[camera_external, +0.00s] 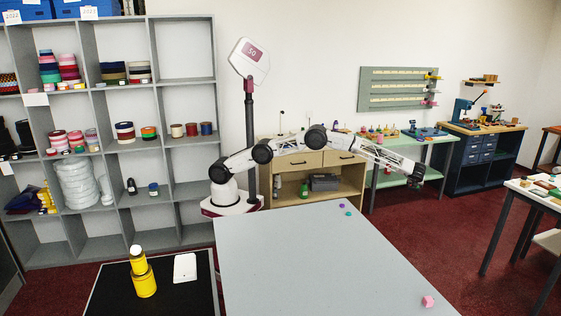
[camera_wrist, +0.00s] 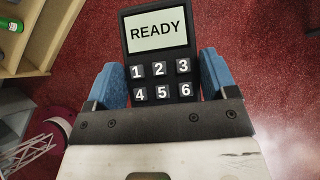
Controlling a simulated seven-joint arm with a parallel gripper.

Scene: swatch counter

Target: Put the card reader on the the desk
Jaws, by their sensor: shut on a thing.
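The card reader (camera_wrist: 158,68) is a dark device with a screen reading READY and white number keys. In the wrist view my gripper (camera_wrist: 160,84) has its two blue fingers shut on its sides, with its lower part hidden by the gripper body. In the external view my gripper (camera_external: 416,176) is stretched out to the right, in the air; the reader there is too small and dark to make out clearly. The grey desk top (camera_external: 310,255) fills the front middle. The gripper appears beyond its far right edge, with red carpet behind the reader in the wrist view.
On the desk lie a pink piece (camera_external: 428,301) and small purple (camera_external: 342,205) and teal pieces; its middle is clear. A black side table (camera_external: 110,293) holds yellow tins (camera_external: 144,281) and a white pad. A wooden cabinet (camera_external: 290,187) and green bench (camera_external: 388,180) stand behind.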

